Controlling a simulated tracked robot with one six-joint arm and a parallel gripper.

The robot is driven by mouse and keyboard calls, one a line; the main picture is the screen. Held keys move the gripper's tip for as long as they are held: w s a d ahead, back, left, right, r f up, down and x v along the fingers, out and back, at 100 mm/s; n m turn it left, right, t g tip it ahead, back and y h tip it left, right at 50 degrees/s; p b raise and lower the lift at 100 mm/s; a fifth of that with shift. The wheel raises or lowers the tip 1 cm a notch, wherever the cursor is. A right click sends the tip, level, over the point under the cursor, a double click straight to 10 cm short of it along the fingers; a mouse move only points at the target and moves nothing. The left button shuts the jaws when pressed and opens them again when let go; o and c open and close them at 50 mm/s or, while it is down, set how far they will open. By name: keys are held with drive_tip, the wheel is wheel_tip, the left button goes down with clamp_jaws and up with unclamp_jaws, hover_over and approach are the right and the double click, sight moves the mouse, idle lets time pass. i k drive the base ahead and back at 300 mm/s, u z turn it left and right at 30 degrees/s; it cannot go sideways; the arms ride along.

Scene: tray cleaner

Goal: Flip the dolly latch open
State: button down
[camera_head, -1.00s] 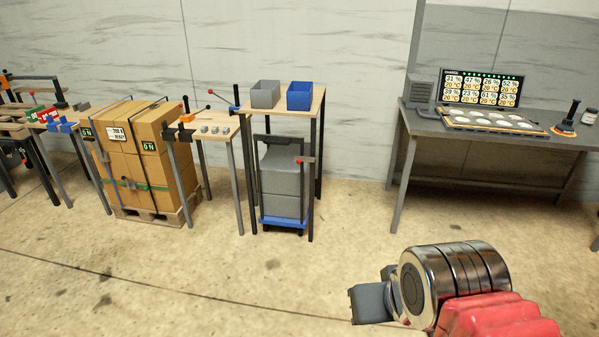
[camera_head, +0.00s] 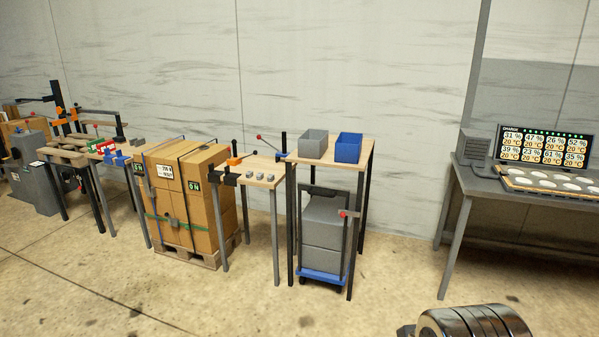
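The dolly (camera_head: 320,276) is a low blue base on dark casters, carrying two stacked grey crates (camera_head: 322,238), with a dark handle frame behind them. It stands under a tall wooden-topped table. A small lever with a red end (camera_head: 344,214) shows at the right front of the crates, likely the latch; its exact position is too small to tell. My arm's shiny metal link shows at the bottom right edge, well apart from the dolly. My gripper's fingers are not visible.
The tall table (camera_head: 357,150) holds a grey bin (camera_head: 313,144) and a blue bin (camera_head: 347,147). A strapped carton pallet (camera_head: 180,205) stands left. A charging desk (camera_head: 480,178) stands right. The floor (camera_head: 370,300) in front of the dolly is clear.

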sight(342, 212)
drive_tip(key=u, duration=0.45)
drive_tip(key=i, duration=0.85)
drive_tip(key=u, duration=0.55)
drive_tip(key=i, duration=1.9)
drive_tip(key=z, duration=0.7)
drive_tip(key=i, duration=0.65)
drive_tip(key=z, duration=0.8)
drive_tip(key=i, duration=0.5)
drive_tip(key=z, duration=0.25)
